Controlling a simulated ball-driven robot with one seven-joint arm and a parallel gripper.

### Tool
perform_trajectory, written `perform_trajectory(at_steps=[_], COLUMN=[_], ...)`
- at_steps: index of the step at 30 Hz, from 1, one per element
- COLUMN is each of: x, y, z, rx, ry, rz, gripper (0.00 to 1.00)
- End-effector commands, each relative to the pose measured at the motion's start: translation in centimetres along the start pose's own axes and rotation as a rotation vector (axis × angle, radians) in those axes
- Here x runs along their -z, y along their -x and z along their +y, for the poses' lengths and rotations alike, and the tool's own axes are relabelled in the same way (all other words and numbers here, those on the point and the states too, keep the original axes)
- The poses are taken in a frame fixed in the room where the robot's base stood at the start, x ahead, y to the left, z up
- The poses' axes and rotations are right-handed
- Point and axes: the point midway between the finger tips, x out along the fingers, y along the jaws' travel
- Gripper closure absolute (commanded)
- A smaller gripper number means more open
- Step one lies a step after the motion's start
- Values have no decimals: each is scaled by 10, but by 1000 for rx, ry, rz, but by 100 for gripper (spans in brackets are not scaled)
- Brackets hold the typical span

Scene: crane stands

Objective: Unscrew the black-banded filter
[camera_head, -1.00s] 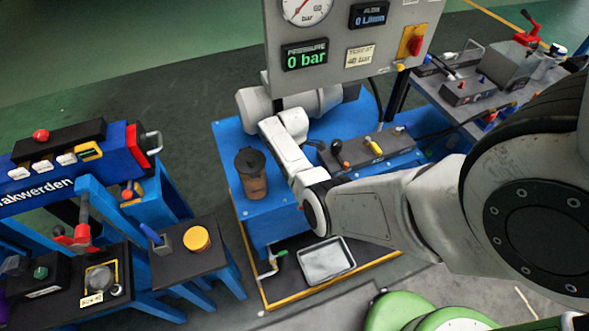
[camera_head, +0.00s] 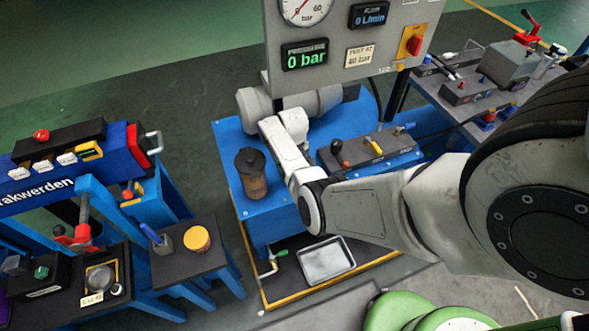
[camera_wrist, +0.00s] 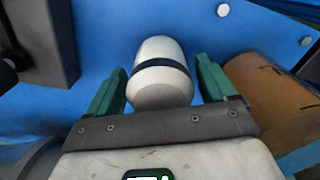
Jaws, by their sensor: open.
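In the wrist view, the filter (camera_wrist: 160,88) is a white rounded cylinder with one black band around it. It stands out from a blue surface. My gripper (camera_wrist: 159,72) is open, with one green finger on each side of the filter. A gap shows on both sides, wider on the left, and neither finger appears to touch it. The filter's near end is close to the gripper's grey palm bar. In the head view, my arm reaches over the blue bench (camera_head: 232,189), and I cannot make out the filter or my fingers there.
In the wrist view, an orange-brown cylinder (camera_wrist: 262,92) stands close beside the right finger. A dark block (camera_wrist: 45,40) is at the upper left. In the head view, a brown canister (camera_head: 252,174) stands left of my arm. A gauge panel (camera_head: 340,62) reads 0 bar. A tray (camera_head: 326,261) lies below.

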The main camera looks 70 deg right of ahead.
Motion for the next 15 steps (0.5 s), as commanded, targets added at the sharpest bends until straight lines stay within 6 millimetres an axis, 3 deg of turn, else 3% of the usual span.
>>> perform_trajectory(at_steps=[5, 15], x=[0, 0], y=[0, 0], z=[0, 0], rx=[0, 0], ry=[-78, -453], rz=[0, 1], gripper=[15, 15])
